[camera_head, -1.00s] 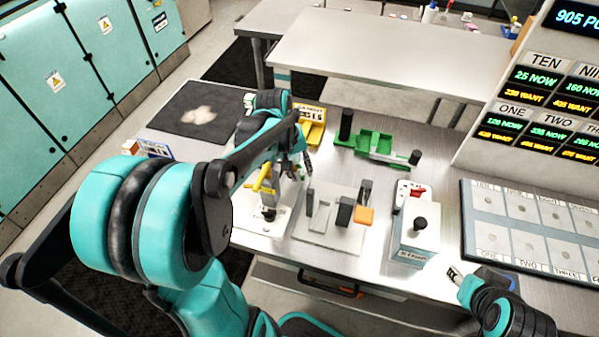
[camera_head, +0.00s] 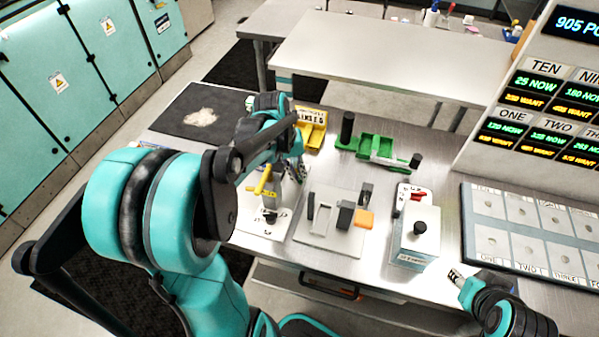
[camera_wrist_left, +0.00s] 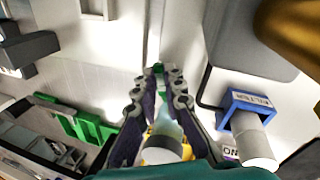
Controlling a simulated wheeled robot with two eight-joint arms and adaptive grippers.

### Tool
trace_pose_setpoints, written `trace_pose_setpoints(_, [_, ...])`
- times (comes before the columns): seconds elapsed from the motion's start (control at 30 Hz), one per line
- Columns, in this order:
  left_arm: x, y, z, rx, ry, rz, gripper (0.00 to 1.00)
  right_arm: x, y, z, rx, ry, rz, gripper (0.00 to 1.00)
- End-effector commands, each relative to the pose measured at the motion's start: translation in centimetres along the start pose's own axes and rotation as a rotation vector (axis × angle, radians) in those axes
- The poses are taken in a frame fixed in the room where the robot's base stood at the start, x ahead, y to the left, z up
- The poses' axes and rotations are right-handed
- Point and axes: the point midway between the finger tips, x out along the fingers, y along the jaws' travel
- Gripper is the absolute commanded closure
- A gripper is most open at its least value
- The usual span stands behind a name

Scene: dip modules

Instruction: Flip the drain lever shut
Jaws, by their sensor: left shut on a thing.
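The yellow lever (camera_head: 264,181) stands on a grey post above a white base plate (camera_head: 258,222), left of centre on the bench in the head view. I take it to be the drain lever. My left gripper (camera_head: 294,170) is just behind and right of it, partly hidden by my own arm. In the left wrist view, my left fingers (camera_wrist_left: 163,85) are closed around a yellow part with a pale round top (camera_wrist_left: 160,152). It looks like the lever, but its shape is partly hidden. My right gripper (camera_head: 456,276) is at the bench's front right; its jaw opening is too small to judge.
A grey fixture plate (camera_head: 312,232) with an orange block (camera_head: 364,219) is right of the lever. A white box with a black knob (camera_head: 416,246), a green fixture (camera_head: 376,147), a yellow bin (camera_head: 311,131) and a slotted tray (camera_head: 470,225) share the bench. A dark mat (camera_head: 170,120) lies at left.

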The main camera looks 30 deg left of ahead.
Motion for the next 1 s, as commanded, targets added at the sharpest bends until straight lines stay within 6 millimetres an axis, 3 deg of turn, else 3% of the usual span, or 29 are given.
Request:
trace_pose_setpoints(0.17, [0.0,0.0,0.0,0.001,0.0,-0.001,1.0,0.0,0.0,0.0,0.0,0.0,0.0,0.6])
trace_pose_setpoints(0.2, [0.0,0.0,0.0,0.0,0.0,-0.001,0.8,0.0,0.0,0.0,0.0,0.0,0.0,0.6])
trace_pose_setpoints(0.27, [0.0,0.0,0.0,0.0,0.0,-0.001,0.69,0.0,0.0,0.0,0.0,0.0,0.0,0.6])
trace_pose_setpoints(0.67, [-0.8,0.0,0.0,-0.002,0.001,-0.001,0.69,0.0,0.0,0.0,0.0,0.0,0.0,0.6])
trace_pose_setpoints(1.0, [-7.8,0.0,0.0,-0.002,0.001,-0.001,0.69,0.0,0.0,0.0,0.0,0.0,0.0,0.6])
